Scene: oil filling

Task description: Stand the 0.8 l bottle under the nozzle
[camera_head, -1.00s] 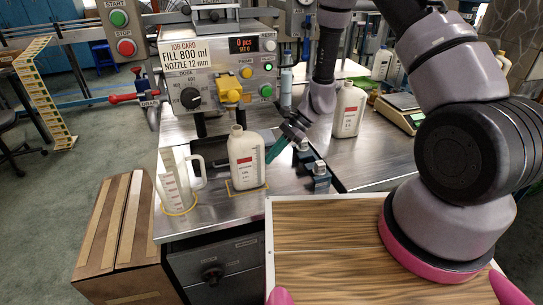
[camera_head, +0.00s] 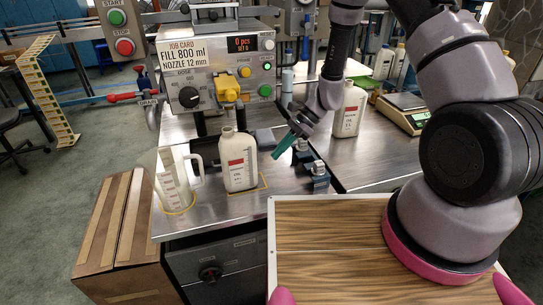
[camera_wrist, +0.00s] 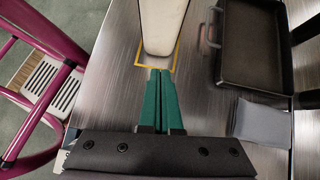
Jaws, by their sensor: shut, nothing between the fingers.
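A white bottle (camera_head: 240,168) with a red and white label stands on the steel bench in front of the filling machine, below its yellow fitting (camera_head: 228,90). Its cap is off and its base sits toward the left of the yellow square outline (camera_head: 264,182). The label's volume is too small to read surely. In the wrist view the bottle (camera_wrist: 162,25) shows just beyond the fingertips. My gripper (camera_head: 275,156) is to the right of the bottle, apart from it, with green fingers (camera_wrist: 160,72) together and empty. The nozzle tip cannot be made out.
A clear measuring jug (camera_head: 176,185) stands left of the bottle. Another white bottle (camera_head: 349,112) and a scale (camera_head: 404,112) are behind on the right. Small dark clamps (camera_head: 318,178) sit right of the outline. A dark tray (camera_wrist: 262,45) lies right of the fingers.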

